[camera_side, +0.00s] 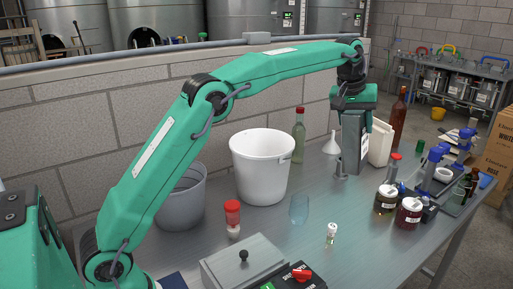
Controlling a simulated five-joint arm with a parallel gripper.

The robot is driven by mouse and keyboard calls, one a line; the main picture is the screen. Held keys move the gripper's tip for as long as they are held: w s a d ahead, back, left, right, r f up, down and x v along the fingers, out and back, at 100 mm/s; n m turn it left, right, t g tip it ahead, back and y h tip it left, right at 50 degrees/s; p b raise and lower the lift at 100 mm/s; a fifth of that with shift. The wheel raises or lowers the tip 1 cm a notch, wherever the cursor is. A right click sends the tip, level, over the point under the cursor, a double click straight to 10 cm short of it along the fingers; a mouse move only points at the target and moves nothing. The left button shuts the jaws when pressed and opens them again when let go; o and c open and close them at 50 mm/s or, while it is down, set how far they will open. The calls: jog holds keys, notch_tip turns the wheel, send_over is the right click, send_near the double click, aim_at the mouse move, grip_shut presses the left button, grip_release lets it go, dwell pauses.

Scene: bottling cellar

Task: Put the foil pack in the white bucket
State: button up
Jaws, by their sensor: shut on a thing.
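The white bucket (247,172) stands upright on the metal table, left of my gripper, with its open top facing up. My gripper (354,106) points down at the right of the bucket and is shut on the foil pack (351,132), a grey upright pack with a pale label on its right side. The pack hangs below the jaws, beside the bucket and not over it. I cannot tell whether its lower end touches the table. The fingertips are hard to make out at this size.
A grey bucket (180,209) is left of the white one. A green bottle (299,139) and white funnel (332,145) stand behind. Jars (408,214) crowd the right. A brown bottle (398,115) is beyond the pack.

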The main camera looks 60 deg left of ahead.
jog(key=shift+r, duration=1.2)
jog(key=shift+y, duration=0.5)
jog(key=s+a, duration=0.1)
jog(key=a, duration=0.4)
jog(key=s+a, duration=0.1)
jog(key=a, duration=0.4)
jog(key=s+a, duration=0.1)
jog(key=a, duration=0.4)
jog(key=shift+s+a+r, duration=0.1)
jog(key=shift+s+a, duration=0.15)
jog(key=shift+s, duration=0.15)
grip_shut()
jog(key=s+a, duration=0.6)
jog(key=a, duration=0.5)
jog(key=shift+y, duration=0.3)
jog(key=shift+w+d+f, duration=0.1)
jog(key=shift+d+f, duration=0.05)
jog(key=shift+f, duration=0.75)
jog(key=shift+w+d+f, duration=0.1)
jog(key=shift+f, duration=0.75)
jog(key=shift+w+d+f, duration=0.1)
jog(key=shift+d+f, duration=0.05)
jog(key=shift+f, duration=0.85)
notch_tip(320, 180, down, 18)
